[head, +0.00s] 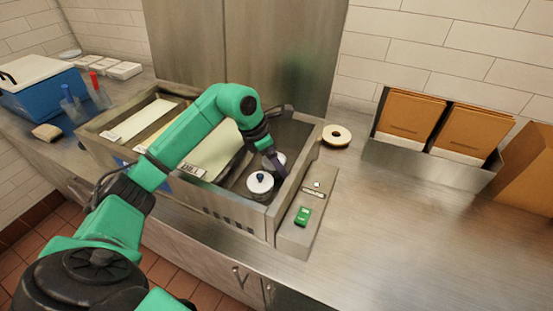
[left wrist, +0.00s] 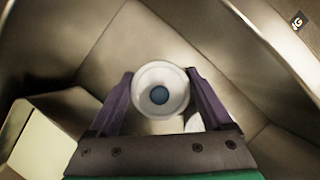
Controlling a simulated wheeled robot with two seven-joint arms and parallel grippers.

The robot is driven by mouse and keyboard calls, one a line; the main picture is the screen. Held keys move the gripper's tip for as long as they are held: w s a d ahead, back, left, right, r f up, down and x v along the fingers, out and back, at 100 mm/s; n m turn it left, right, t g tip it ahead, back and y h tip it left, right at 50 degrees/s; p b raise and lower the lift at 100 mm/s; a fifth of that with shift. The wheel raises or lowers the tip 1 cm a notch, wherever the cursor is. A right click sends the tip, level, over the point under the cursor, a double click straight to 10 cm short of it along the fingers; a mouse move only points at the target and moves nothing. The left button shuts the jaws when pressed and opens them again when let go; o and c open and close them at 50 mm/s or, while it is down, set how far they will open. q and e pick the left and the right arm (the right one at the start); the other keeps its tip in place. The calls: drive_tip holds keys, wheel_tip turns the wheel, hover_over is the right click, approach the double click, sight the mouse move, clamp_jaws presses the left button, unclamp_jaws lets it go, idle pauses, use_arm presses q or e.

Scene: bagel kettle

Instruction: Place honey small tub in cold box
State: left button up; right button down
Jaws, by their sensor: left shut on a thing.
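My left gripper (head: 274,162) reaches down into the right compartment of the steel unit (head: 232,217). Its purple fingers are shut on a small white round tub with a dark blue centre (left wrist: 160,91), seen from above between them in the left wrist view. A second white tub with a dark knob (head: 260,183) stands beside it, nearer the front wall. I cannot read which one is honey. A blue box with a white lid (head: 40,95), which looks like the cold box, stands at the far left. My right gripper is not in view.
A green switch (head: 302,216) is on the ledge right of the compartment. A tape roll (head: 336,136) lies behind it. Brown folders (head: 408,114) stand in a steel rack. Red- and blue-topped bottles (head: 97,92) stand by the blue box.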

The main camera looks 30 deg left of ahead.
use_arm(q)
drive_tip(key=o, duration=1.2)
drive_tip(key=b+v, duration=0.1)
drive_tip(key=v, duration=1.1)
